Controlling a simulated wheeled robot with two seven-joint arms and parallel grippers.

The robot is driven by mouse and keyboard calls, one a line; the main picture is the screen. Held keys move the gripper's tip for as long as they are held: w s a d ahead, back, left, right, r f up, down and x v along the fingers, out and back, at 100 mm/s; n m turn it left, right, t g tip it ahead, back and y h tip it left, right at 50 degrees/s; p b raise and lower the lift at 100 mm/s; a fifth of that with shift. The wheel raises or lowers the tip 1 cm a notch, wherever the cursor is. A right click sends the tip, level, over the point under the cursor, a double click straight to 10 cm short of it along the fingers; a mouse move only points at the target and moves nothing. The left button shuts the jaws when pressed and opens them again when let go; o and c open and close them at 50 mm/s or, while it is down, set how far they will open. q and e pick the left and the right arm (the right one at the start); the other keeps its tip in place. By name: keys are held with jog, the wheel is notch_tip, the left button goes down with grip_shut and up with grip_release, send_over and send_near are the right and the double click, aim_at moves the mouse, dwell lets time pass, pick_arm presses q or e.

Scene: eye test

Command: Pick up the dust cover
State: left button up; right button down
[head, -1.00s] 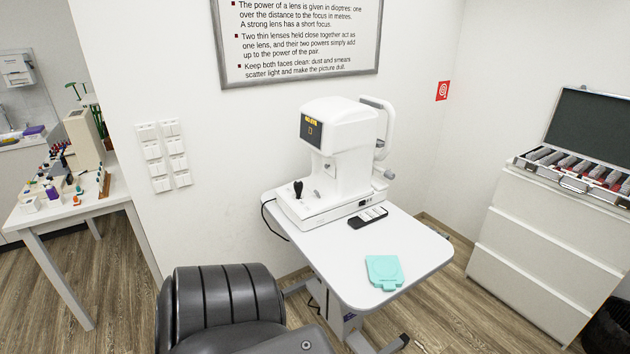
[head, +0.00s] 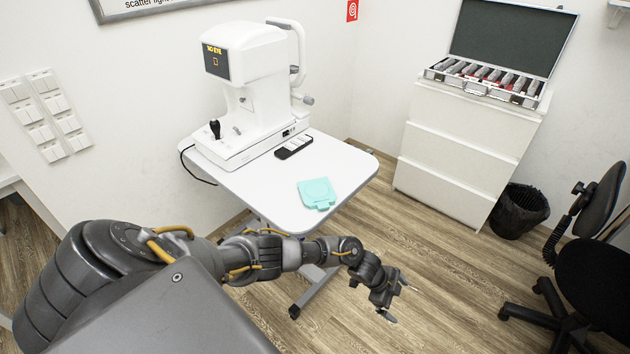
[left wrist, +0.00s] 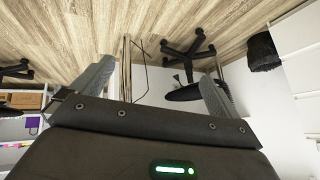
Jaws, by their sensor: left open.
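The dust cover (head: 317,194) is a flat, folded teal piece. It lies on the white table (head: 262,190) toward the front right part of the top, in the head view. My left gripper (head: 402,302) is open and empty. In the head view it appears to the right of and below the dust cover, beyond the table's edge and over the floor. In the left wrist view its two fingers (left wrist: 157,88) are spread with nothing between them, and the dust cover does not show there. My right gripper is in neither view.
A white eye-testing machine (head: 246,85) stands at the back of the table, with a dark remote-like device (head: 294,147) beside it. A white drawer cabinet (head: 450,150) bears an open lens case (head: 484,80). A black bin (head: 520,211) and a black chair (head: 590,250) stand at the right.

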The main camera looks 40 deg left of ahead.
pick_arm(q)
jog(key=w+a+r+m, duration=0.1)
jog(key=w+r+m, duration=0.2)
jog(key=r, duration=0.3)
jog(key=m+g+y+b, duration=0.2)
jog(key=m+y+b, duration=0.3)
jog(key=y, duration=0.5)
send_near(324, 206)
jog(key=shift+w+a+f+m, duration=0.1)
jog(key=shift+a+f+m, duration=0.1)
jog(key=shift+f, duration=0.7)
jog(key=shift+w+a+f+m, duration=0.1)
jog(key=shift+a+f, duration=0.15)
jog(key=shift+f, duration=0.65)
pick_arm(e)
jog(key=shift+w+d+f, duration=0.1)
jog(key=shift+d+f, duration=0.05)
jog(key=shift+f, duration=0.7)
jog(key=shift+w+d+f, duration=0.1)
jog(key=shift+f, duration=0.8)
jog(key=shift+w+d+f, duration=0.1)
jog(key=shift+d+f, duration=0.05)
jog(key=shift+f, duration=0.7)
